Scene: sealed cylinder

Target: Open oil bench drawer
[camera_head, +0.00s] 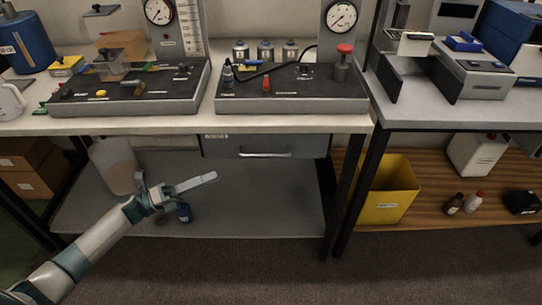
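The oil bench drawer (222,146) is a dark grey front under the bench top in the middle of the view. It looks closed, flush under the bench edge. Its light metal bar handle (265,155) runs across the lower part of the front. My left gripper (208,179) is in front of the bench, below and to the left of the handle, and apart from it. Its pale fingers point right; they overlap in this view, so I cannot tell whether they are open or shut. I see nothing held. My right gripper is not in view.
The bench top (300,124) carries two dark panels with gauges and small bottles. A grey lower shelf (270,205) lies below, with a pale container (116,165) on it. A black bench leg (352,195) and a yellow bin (388,190) stand right.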

